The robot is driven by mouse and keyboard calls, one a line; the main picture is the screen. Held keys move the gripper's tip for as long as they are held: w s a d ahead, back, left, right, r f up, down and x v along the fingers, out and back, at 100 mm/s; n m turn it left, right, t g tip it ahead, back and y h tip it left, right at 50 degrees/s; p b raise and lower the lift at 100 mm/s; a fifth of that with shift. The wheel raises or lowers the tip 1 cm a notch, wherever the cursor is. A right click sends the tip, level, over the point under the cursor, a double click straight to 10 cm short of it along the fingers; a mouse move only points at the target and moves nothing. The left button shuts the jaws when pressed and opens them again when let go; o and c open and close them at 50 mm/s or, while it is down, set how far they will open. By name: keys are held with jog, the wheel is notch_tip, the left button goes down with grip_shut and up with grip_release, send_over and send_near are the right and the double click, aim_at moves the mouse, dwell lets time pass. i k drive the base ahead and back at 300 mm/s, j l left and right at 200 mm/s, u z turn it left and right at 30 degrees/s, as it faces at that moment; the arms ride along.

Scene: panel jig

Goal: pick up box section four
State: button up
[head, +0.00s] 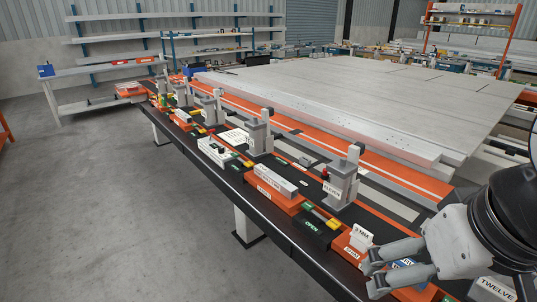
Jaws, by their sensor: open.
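A pale grey box section (276,180) lies on an orange block near the middle of the jig's front rail; its lettering is too small to read surely. Another grey bar (184,115) lies farther back along the rail. I cannot tell by label which one is box section four. My gripper (369,277) is at the lower right, its two fingers apart and pointing left. It is to the right of the nearer box section and apart from it, over the rail near the orange shim block (352,252). Part of the rail is hidden behind the gripper.
A grey clamp (343,181) marked ELEVEN stands right of the nearer bar, and another clamp (259,137) behind it. A dark block (313,226) marked OPEN and a white 5 MM card (362,234) lie between bar and gripper. The large panel (370,98) fills the back; floor at left is clear.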

aim_at(288, 190)
jog(key=i+j+z, duration=0.25)
jog(key=i+j, duration=0.15)
jog(key=i, duration=0.3)
jog(key=i+j+z, duration=0.2)
jog(key=i+j, duration=0.35)
jog(key=i, duration=0.05)
